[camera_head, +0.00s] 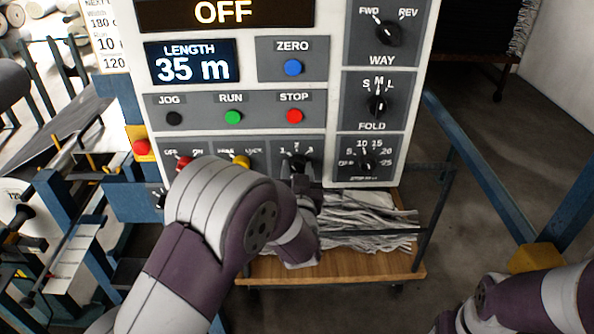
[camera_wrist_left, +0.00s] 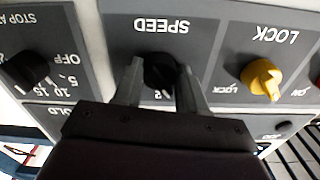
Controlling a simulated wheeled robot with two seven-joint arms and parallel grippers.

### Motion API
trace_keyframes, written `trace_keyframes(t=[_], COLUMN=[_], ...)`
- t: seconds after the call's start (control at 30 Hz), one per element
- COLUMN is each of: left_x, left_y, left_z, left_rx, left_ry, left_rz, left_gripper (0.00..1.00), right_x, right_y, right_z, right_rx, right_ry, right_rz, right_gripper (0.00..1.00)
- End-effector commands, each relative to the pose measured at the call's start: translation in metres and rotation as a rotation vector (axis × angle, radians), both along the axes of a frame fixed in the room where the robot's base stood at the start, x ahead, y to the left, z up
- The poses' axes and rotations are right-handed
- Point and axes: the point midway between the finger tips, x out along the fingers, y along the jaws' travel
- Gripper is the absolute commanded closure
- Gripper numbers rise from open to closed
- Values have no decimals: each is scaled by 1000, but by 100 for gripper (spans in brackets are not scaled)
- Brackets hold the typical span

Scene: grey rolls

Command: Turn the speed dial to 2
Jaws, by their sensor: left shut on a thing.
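The black speed dial (camera_wrist_left: 158,74) sits on a grey panel marked SPEED, upside down in the left wrist view. My left gripper (camera_wrist_left: 160,68) has one finger on each side of the dial and is shut on it. A number 2 shows just below the dial there; the dial's pointer is too dark to read. In the head view the dial (camera_head: 299,160) shows just above my left gripper (camera_head: 301,182), with small numbers around its top. My left arm covers part of the lower panel. My right gripper is out of view.
The yellow lock knob (camera_wrist_left: 262,78) is close beside the speed dial. The stop-after dial (camera_head: 367,165) and fold dial (camera_head: 378,104) are to the right in the head view. A wooden cart (camera_head: 350,264) with grey strips stands below. The top display (camera_head: 223,13) reads OFF.

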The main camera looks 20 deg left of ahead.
Motion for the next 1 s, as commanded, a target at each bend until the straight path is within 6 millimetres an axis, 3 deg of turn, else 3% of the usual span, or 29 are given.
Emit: trace_keyframes(t=[0.6, 1.0], left_x=[0, 0], left_y=[1, 1], left_z=[2, 1], left_rx=[465, 606], left_ry=[134, 174], left_rz=[0, 0], left_gripper=[89, 89], right_x=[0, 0], right_y=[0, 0], right_z=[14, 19], right_rx=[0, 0], right_ry=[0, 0], right_rz=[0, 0], right_gripper=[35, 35])
